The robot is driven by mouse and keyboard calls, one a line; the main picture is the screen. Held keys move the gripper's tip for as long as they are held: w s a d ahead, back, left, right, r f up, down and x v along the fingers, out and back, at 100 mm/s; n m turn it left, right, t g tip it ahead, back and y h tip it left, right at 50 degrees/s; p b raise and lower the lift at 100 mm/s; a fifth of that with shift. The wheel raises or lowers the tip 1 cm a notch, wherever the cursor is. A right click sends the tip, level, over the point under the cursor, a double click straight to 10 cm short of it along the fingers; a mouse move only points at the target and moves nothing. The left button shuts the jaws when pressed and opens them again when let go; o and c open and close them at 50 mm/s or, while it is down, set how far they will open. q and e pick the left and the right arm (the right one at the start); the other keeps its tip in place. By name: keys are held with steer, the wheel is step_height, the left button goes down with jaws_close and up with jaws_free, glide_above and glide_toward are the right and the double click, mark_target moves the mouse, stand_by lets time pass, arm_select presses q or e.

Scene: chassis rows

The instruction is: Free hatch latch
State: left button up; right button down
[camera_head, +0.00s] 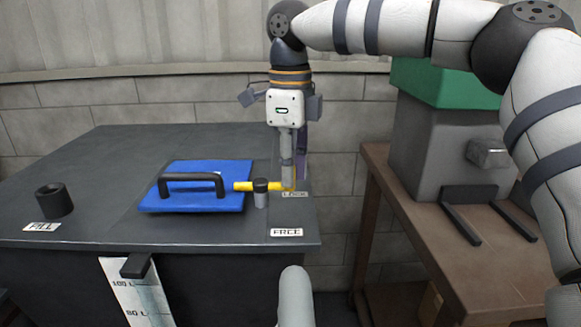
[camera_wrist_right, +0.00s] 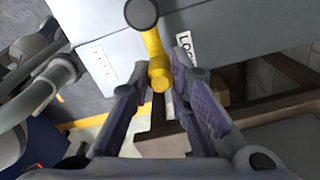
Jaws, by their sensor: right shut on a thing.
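The hatch latch is a yellow bar (camera_head: 243,186) on a dark-capped post (camera_head: 261,197) beside the blue hatch (camera_head: 200,203). The bar points right, toward the LOCK label (camera_head: 294,194). The FREE label (camera_head: 286,232) is nearer the front edge. My right gripper (camera_head: 288,182) points down at the right end of the bar and is shut on it. In the right wrist view the bar (camera_wrist_right: 153,48) runs between the fingers of the gripper (camera_wrist_right: 160,82). The blue hatch has a black handle (camera_head: 191,179) and lies closed. My left gripper is not seen.
A black ring-shaped filler neck (camera_head: 54,200) stands at the left by the FILL label (camera_head: 42,227). A brown table (camera_head: 440,235) with a grey and green machine (camera_head: 440,130) is at the right, across a gap. The tank top (camera_head: 120,150) is clear behind the hatch.

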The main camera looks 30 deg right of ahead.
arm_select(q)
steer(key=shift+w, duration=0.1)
